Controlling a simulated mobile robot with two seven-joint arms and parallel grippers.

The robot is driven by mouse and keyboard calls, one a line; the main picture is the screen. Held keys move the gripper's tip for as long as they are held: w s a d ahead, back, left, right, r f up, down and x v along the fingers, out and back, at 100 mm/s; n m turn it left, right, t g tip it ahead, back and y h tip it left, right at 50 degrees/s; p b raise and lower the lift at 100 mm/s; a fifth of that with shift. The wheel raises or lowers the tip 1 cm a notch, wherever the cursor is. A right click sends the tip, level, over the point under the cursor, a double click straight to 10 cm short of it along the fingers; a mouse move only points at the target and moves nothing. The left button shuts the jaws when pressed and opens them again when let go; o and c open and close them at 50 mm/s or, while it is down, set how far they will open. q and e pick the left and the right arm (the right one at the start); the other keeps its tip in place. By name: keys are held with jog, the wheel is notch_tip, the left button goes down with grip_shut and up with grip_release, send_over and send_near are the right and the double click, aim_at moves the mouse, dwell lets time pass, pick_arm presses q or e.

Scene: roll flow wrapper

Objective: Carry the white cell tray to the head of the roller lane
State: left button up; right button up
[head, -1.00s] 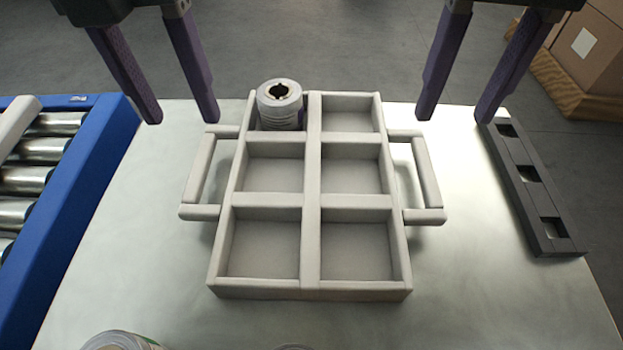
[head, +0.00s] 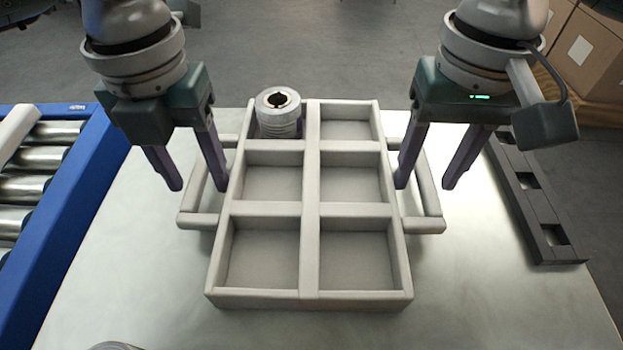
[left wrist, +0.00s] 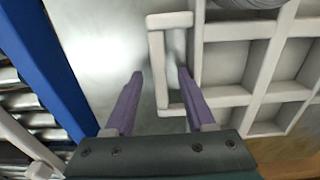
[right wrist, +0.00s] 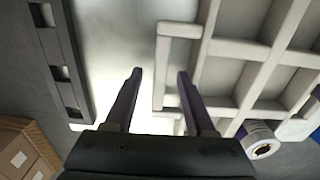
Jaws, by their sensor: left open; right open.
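The white cell tray (head: 311,210) stands on the table with six cells and a loop handle on each side. A grey ribbed roll (head: 278,112) sits in its far left cell; the other cells are empty. My left gripper (head: 202,190) is open over the left handle (head: 203,200), its fingers on either side of the handle bar. My right gripper (head: 424,188) is open over the right handle (head: 428,190), one finger on each side of its bar. Neither gripper is closed on a handle. The roller lane (head: 30,185) with its blue side rail is at the left.
A dark slotted rack (head: 535,205) lies along the table's right side. Cardboard boxes (head: 585,50) stand on the floor at the back right. Part of a round object (head: 115,346) shows at the bottom left edge. The table (head: 130,260) is clear between the tray and the lane.

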pick_arm(q)
jog(key=shift+f, duration=0.6)
pick_arm(e)
jog(key=shift+f, duration=0.6)
pick_arm(q)
grip_shut()
pick_arm(e)
grip_shut()
pick_arm(q)
jog(key=shift+r, duration=0.1)
